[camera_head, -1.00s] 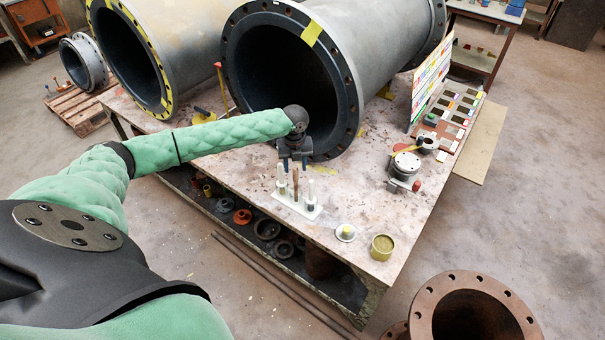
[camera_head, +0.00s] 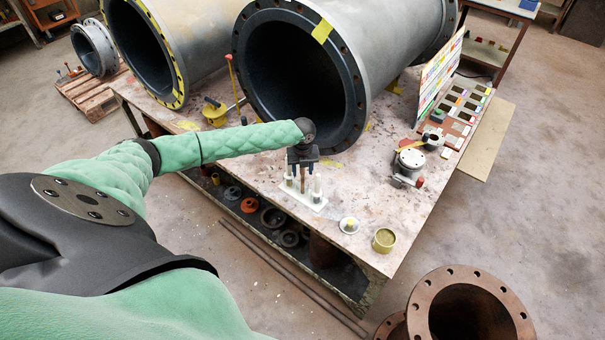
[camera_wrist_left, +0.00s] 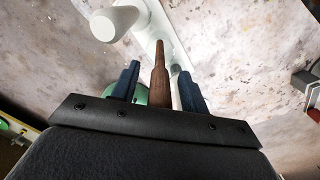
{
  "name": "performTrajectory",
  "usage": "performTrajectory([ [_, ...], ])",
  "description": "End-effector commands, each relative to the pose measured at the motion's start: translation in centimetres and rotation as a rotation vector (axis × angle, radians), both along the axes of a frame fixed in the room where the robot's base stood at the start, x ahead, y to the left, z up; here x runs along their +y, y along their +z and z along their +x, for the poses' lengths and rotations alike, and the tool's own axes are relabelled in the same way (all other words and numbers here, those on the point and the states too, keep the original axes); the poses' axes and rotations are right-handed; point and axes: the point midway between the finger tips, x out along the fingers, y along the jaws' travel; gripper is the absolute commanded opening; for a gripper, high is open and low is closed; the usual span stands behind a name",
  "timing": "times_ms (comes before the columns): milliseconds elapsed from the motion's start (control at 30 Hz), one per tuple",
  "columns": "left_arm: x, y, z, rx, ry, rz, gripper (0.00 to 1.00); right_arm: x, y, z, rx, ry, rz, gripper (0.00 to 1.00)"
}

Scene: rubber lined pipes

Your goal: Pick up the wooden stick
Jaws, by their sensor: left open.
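The wooden stick (camera_head: 303,178) is brown and stands upright in a white rack (camera_head: 290,194) on the table. In the left wrist view the stick (camera_wrist_left: 160,75) runs between the two blue fingers. My left gripper (camera_head: 303,171) is open and reaches down over the rack, with the stick between its fingertips. The left wrist view shows the left gripper (camera_wrist_left: 161,82) with a gap beside the stick on each side. White pieces stand in the rack near the stick; the gripper hides part of the rack. My right gripper is not in view.
A large rubber-lined pipe (camera_head: 400,60) lies just behind the gripper. A yellow cup (camera_head: 384,240), a small white disc (camera_head: 348,225) and a valve (camera_head: 409,163) are to the right on the table (camera_head: 345,255). The table top between rack and valve is clear.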

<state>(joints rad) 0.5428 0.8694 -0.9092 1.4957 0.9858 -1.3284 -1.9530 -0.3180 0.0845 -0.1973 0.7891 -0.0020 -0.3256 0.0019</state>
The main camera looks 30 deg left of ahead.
Motion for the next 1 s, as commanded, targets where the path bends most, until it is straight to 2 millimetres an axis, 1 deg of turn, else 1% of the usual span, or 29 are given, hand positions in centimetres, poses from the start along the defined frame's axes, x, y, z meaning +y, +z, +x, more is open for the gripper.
performTrajectory([
  [267,0.0,-0.2,0.0,0.001,0.0,0.001,0.45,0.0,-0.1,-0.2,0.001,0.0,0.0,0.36],
  [300,0.0,-0.2,0.0,0.001,0.0,0.001,0.37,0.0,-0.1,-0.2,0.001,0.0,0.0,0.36],
  [367,0.0,-0.2,0.0,0.001,0.0,0.001,0.25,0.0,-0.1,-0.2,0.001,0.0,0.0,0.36],
  [400,0.0,-0.2,0.0,0.001,0.001,0.001,0.17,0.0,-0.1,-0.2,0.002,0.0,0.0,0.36],
  [500,0.0,-0.2,0.0,0.001,0.001,0.001,0.0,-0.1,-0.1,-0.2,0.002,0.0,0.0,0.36],
  [767,0.0,-0.2,0.0,0.001,0.001,0.001,0.0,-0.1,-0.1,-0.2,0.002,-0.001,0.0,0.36],
  [933,0.1,0.7,0.0,-0.001,0.001,0.001,0.0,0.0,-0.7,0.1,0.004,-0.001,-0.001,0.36],
  [967,0.1,1.1,0.0,-0.002,0.001,0.001,0.0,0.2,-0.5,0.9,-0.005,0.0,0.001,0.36],
  [1000,0.1,1.6,0.0,-0.002,0.0,0.001,0.0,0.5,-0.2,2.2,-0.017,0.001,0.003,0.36],
])
